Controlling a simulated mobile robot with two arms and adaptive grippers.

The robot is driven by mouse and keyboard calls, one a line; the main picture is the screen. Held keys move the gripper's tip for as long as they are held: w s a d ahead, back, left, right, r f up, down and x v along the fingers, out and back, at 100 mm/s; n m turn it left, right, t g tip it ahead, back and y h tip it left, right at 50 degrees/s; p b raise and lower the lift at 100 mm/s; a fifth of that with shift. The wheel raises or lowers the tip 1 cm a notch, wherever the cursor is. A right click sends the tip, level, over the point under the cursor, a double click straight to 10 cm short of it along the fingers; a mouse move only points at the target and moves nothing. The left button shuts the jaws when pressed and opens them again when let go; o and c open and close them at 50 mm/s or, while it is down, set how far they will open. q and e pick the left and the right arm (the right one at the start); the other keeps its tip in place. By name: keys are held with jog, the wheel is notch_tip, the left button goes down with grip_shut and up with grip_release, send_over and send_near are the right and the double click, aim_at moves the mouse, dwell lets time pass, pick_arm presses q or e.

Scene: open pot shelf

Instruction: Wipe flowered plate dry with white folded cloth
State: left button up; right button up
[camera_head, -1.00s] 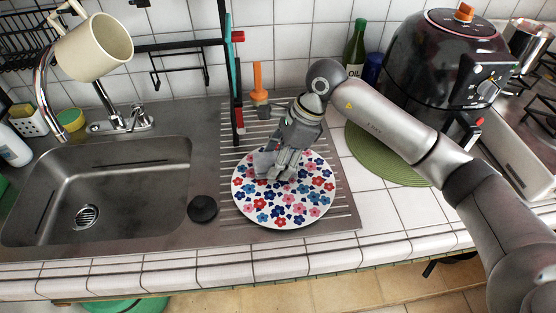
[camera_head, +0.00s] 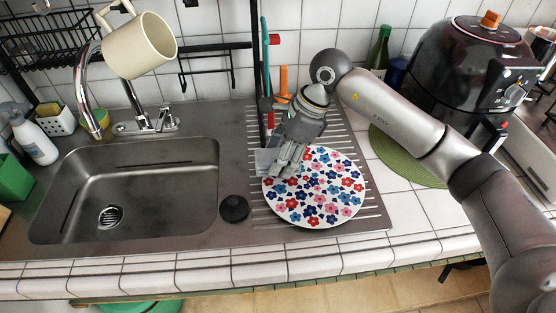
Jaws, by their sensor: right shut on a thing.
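The flowered plate (camera_head: 325,196), white with red, blue and pink flowers, lies on the ribbed drainboard right of the sink. My right gripper (camera_head: 283,166) reaches down over the plate's upper left edge. It is shut on a pale grey-white piece that looks like the folded cloth (camera_head: 264,160), mostly hidden by the fingers. The cloth is at the plate's rim; I cannot tell whether it touches the plate. My left gripper is out of view.
The empty sink (camera_head: 150,185) is to the left. A black stopper (camera_head: 234,208) lies between sink and plate. A black air fryer (camera_head: 450,75) stands near a green round mat (camera_head: 400,163) at the right. A cream mug (camera_head: 140,45) hangs above the faucet.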

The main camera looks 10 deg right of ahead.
jog(key=shift+p+v, duration=0.35)
jog(key=shift+v, duration=0.6)
jog(key=shift+w+a+r+p, duration=0.1)
jog(key=shift+a+r+p, duration=0.2)
jog(key=shift+r, duration=0.55)
jog(key=shift+r+p, duration=0.35)
jog(key=shift+r, duration=0.5)
